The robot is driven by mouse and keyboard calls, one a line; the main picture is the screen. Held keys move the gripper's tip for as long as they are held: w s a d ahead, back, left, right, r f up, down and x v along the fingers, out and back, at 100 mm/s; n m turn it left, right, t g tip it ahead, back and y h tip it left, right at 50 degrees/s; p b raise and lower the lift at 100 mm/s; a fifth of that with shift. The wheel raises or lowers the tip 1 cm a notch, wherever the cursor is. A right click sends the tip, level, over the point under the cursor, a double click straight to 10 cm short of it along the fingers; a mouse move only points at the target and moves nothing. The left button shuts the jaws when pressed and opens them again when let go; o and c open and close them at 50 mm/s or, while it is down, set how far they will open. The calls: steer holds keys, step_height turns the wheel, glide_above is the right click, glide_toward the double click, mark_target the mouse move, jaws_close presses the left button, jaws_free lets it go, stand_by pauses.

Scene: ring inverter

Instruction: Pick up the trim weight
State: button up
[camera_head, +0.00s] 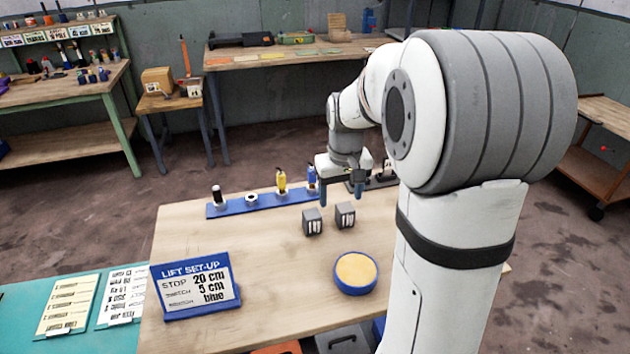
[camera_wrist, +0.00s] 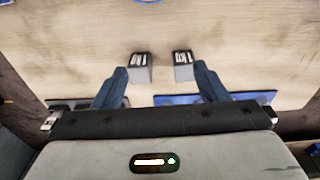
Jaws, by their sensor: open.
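Two small dark grey blocks with white marked faces stand side by side on the wooden table; I cannot tell which is the trim weight. In the head view they are the left block (camera_head: 312,222) and the right block (camera_head: 345,215). The wrist view shows one block (camera_wrist: 140,72) on the left and one (camera_wrist: 183,70) on the right, with a gap between them. My gripper (camera_head: 341,190) is open and empty, above the table and behind the blocks in the head view. In the wrist view its fingers (camera_wrist: 160,75) spread to either side of the pair. Contact is not visible.
A blue rack (camera_head: 232,208) with several small items stands behind the blocks. A round blue dish with a tan top (camera_head: 356,273) lies in front. A "LIFT SET-UP" sign (camera_head: 195,287) stands front left. The table's middle left is clear.

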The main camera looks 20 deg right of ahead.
mark_target(345, 207)
steer(key=shift+g, duration=0.5)
steer(key=w+d+f, duration=0.1)
steer(key=w+f, duration=0.1)
steer(key=w+d+f, duration=0.2)
steer(key=w+f, duration=0.1)
steer(key=w+d+f, duration=0.2)
steer(key=w+f, duration=0.1)
steer(key=shift+w+d+f, duration=0.15)
steer(key=shift+f, duration=0.1)
step_height(345, 207, down, 8)
steer(key=shift+w+r+p, duration=0.1)
steer(key=shift+w+p, duration=0.05)
steer(key=shift+p, duration=0.3)
jaws_close()
